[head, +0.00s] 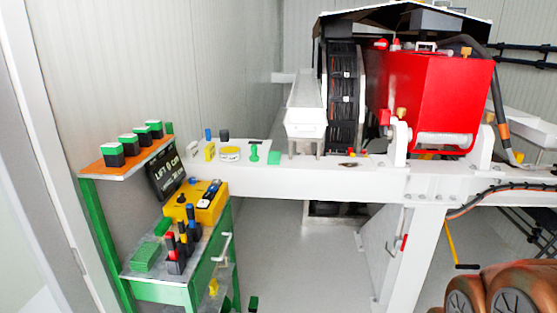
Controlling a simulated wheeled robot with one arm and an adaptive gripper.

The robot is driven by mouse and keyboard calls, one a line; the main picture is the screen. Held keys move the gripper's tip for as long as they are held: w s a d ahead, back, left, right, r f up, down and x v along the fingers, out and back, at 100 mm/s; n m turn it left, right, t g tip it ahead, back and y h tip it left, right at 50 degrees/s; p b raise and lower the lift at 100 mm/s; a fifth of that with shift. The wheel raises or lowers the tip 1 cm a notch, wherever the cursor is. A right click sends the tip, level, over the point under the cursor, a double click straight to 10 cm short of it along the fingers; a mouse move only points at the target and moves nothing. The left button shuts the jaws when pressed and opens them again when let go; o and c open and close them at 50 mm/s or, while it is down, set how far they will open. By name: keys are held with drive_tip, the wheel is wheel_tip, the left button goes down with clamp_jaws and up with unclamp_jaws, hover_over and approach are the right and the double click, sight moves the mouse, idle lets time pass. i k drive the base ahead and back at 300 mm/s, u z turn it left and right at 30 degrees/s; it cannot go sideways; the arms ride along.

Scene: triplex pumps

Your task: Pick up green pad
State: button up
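A flat green pad (145,257) lies on the grey lower top of the green cart, at its left front. A second green piece (163,226) lies behind it, beside the yellow box. Another small flat green piece (274,158) lies on the white beam. I cannot tell from looks alone which of these is the pad named. My gripper is not in view, and nothing visible touches any of the green pieces.
The cart (160,291) bears a holder with several upright tools (175,262) right of the pad and a yellow box (200,202). An orange shelf (127,157) holds several green-topped black blocks. A white beam (330,178) and red machine (430,95) stand behind. Grey floor (300,265) is open.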

sight(274, 158)
drive_tip(key=u, duration=0.15)
drive_tip(key=i, duration=1.5)
drive_tip(key=u, duration=0.95)
drive_tip(key=i, duration=0.55)
drive_tip(key=u, duration=0.25)
